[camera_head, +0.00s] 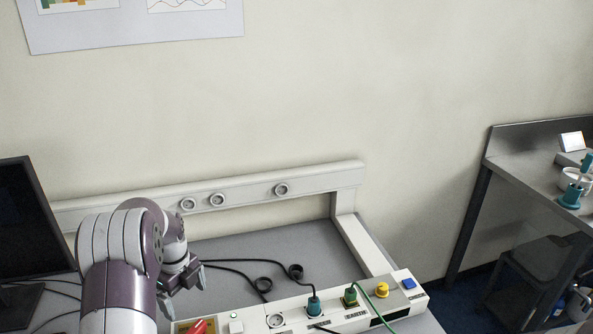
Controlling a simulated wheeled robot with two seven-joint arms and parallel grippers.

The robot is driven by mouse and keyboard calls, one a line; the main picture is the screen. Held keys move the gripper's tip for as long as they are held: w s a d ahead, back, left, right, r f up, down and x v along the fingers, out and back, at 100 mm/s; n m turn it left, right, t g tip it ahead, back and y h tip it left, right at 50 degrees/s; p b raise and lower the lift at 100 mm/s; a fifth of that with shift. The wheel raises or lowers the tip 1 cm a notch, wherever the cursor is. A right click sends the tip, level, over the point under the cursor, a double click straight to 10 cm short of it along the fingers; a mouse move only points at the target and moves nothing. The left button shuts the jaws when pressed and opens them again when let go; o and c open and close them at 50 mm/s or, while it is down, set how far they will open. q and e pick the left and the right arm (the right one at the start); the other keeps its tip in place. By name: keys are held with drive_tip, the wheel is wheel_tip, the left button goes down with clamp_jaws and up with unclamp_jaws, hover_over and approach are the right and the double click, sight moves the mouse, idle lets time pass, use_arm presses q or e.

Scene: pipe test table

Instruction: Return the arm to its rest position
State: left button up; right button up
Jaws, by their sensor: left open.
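My left arm comes in from the lower left, bent at a purple and white joint. Its gripper (184,292) hangs over the grey table (240,245), just left of the white test panel (350,318). The gripper is open, and I see nothing between its fingers. Part of it is hidden behind my own arm. My right arm and gripper are not in view.
A monitor (25,220) stands left; a metal bench (530,175) stands right.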

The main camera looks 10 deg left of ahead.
use_arm(q)
drive_tip(key=s+d+r+n, duration=0.2)
drive_tip(key=s+d+n, duration=0.6)
drive_tip(key=d+n, duration=0.2)
drive_tip(key=s+d+r+n+t, duration=0.1)
drive_tip(key=s+d+r+n, duration=0.1)
drive_tip(key=s+d+n, duration=0.6)
drive_tip(key=d+n, duration=0.2)
drive_tip(key=n, duration=0.1)
drive_tip(key=shift+d, duration=0.15)
drive_tip(key=shift+s, duration=0.2)
